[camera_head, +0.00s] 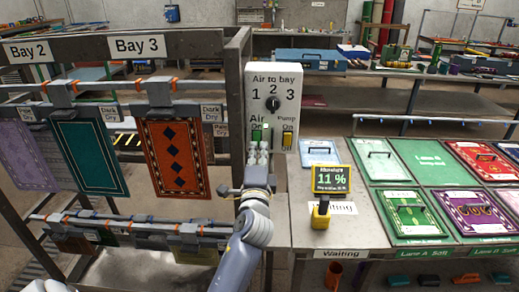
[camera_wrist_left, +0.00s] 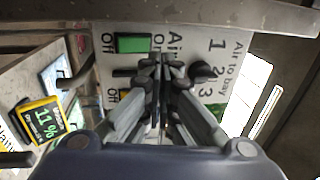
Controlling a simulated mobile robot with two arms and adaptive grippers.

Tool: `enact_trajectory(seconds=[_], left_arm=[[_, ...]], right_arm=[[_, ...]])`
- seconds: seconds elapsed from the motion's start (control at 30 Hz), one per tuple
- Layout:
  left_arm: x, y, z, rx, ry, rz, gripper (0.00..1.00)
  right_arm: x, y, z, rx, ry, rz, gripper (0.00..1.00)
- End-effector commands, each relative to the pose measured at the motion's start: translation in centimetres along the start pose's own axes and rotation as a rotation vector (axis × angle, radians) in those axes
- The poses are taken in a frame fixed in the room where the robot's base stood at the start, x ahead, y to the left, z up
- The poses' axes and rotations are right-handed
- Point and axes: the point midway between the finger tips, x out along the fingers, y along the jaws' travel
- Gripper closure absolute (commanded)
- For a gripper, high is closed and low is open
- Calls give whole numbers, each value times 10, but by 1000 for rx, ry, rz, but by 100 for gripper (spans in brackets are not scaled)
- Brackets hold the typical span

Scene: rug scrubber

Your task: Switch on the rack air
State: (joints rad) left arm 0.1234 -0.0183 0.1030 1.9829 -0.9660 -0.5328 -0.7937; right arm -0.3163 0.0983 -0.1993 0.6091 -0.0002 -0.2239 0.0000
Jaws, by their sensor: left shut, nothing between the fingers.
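The white control panel (camera_head: 310,65) stands on the rack's right post. It carries a black bay knob (camera_head: 272,104), whose mark points up toward 2, a green Air switch (camera_head: 257,134) and a yellow Pump switch (camera_head: 287,141). My left gripper (camera_head: 258,150) is shut and empty, just below the green switch, and hides the Off end there. In the left wrist view the fingertips (camera_wrist_left: 161,62) are beside the green switch (camera_wrist_left: 134,43), over the panel between it and the knob (camera_wrist_left: 203,75). I cannot tell whether they touch the panel or which way the switch is pressed. My right gripper is not in view.
Rugs, including an orange one (camera_head: 174,157) and a green one (camera_head: 90,158), hang on the rack at left. A moisture display reading 11 % (camera_head: 331,180) stands on the bench right of my arm. Several rugs lie flat farther right, including a purple one (camera_head: 470,212).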

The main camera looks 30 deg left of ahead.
Motion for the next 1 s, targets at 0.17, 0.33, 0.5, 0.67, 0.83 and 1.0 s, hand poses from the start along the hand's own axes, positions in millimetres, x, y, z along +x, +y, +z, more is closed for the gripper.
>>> enact_trajectory(seconds=[0.17,0.33,0.5,0.67,0.83,1.0], left_arm=[[-28,-8,0,-3,2,0,100],[-51,-16,0,-3,1,0,100],[-61,-22,0,-2,1,1,100],[-63,-23,0,-1,1,0,100],[-63,-23,0,-1,1,0,100],[-62,-23,0,-1,0,1,100]], right_arm=[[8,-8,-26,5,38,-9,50],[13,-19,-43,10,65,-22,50],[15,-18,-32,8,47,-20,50],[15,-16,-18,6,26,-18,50],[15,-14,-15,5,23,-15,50],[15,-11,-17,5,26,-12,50]])
